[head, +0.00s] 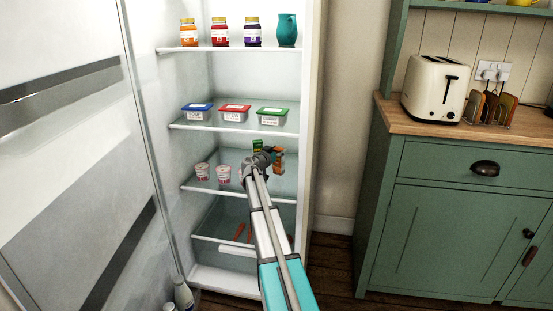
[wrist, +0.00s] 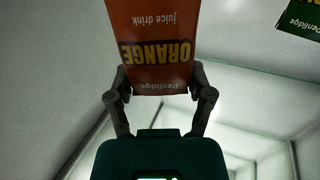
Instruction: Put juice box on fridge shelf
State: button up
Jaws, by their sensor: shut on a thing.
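The orange juice box (wrist: 155,20) is held between the two fingers of my gripper (wrist: 160,95) in the wrist view, its "ORANGE" lettering upside down. In the head view my gripper (head: 263,157) is inside the open fridge, at the level of the third shelf (head: 212,187). Part of the orange juice box (head: 279,158) shows just right of the gripper there. A green carton (head: 257,145) stands behind the gripper, and its corner shows at the upper right of the wrist view (wrist: 302,15). Whether the juice box touches the shelf is hidden by my arm.
Two yogurt cups (head: 223,174) stand left on the third shelf. Lidded tubs (head: 235,113) fill the shelf above; jars and a teal jug (head: 287,30) are on top. A drawer (head: 225,222) lies below. The open fridge door (head: 75,150) is at left.

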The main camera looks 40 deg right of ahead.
jog(key=shift+w+d+f+b, duration=0.1)
jog(key=shift+f+b, duration=0.2)
jog(key=shift+f, duration=0.15)
jog(key=shift+w+d+f+b, duration=0.1)
jog(key=shift+f+b, duration=0.15)
jog(key=shift+f, duration=0.2)
jog(key=shift+s, duration=0.1)
jog(key=shift+f, duration=0.15)
jog(key=o, duration=1.3)
jog(key=shift+r, duration=0.2)
jog(key=shift+a, duration=0.2)
jog(key=v, duration=1.1)
jog(key=shift+a, duration=0.3)
jog(key=shift+s, duration=0.15)
